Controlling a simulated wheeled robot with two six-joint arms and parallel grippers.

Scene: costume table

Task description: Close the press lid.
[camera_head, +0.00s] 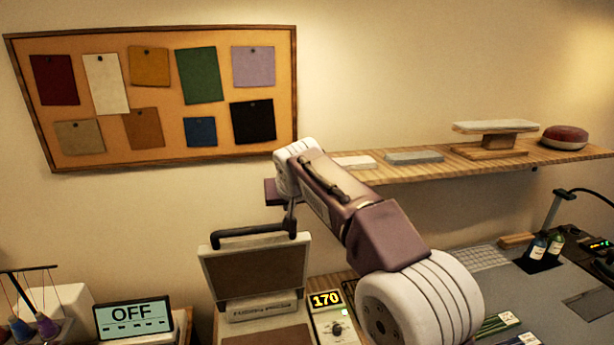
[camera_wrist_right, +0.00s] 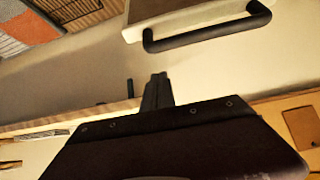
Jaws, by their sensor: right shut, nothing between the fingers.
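The press stands at the lower middle of the head view. Its lid (camera_head: 256,272) is raised and tilted back, with a brown inner face and a black bar handle (camera_head: 245,234) along its top edge. The brown lower plate (camera_head: 265,337) shows below it, cut off by the frame edge. My right gripper (camera_head: 290,222) is shut and empty, pointing down at the right end of the handle. My left gripper is not in view.
A control box reading 170 (camera_head: 327,300) sits right of the press. A display reading OFF (camera_head: 133,317) and thread spools (camera_head: 45,325) are at left. A wooden shelf (camera_head: 440,165) runs behind my right arm. Bottles (camera_head: 546,248) stand at far right.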

